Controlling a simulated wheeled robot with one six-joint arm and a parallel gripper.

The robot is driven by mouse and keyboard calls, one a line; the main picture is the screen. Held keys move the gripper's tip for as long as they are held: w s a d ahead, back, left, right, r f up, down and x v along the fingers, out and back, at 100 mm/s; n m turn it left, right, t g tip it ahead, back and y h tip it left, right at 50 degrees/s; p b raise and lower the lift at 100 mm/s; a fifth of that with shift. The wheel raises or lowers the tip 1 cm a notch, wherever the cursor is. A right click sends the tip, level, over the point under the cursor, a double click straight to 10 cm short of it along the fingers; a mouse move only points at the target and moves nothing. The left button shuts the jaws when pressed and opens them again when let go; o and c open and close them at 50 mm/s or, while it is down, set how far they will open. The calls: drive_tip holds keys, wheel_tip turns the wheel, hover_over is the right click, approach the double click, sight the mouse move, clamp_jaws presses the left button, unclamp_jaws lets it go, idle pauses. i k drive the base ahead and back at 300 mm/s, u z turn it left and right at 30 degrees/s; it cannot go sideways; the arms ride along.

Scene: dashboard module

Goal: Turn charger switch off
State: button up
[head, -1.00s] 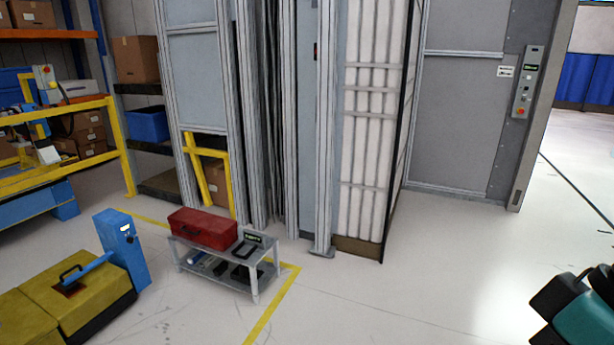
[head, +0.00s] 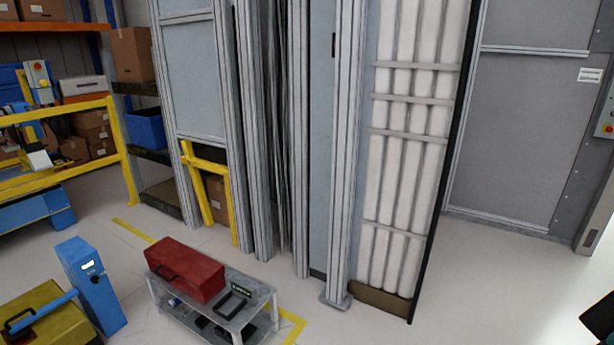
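A blue upright box (head: 92,287) stands on the floor at the lower left, and it looks like the charger. It has a small lit white display and a small dark knob below it on its upper front face. The knob's setting is too small to tell. A yellow case (head: 45,315) with a handle lies to the left of the box and is cut off by the picture's edge. Only a dark sliver of my arm shows at the lower right edge. My gripper's fingers are not in view.
A low grey cart (head: 215,310) carrying a red toolbox (head: 186,268) stands right of the blue box. Yellow railing (head: 70,165) and shelves are behind at left. Tall panels fill the middle. A control panel (head: 606,118) is at the right edge. Floor is open at lower right.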

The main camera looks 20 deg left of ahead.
sight(95, 279)
drive_tip(key=u, duration=2.1)
drive_tip(key=i, duration=2.55)
drive_tip(key=z, duration=0.65)
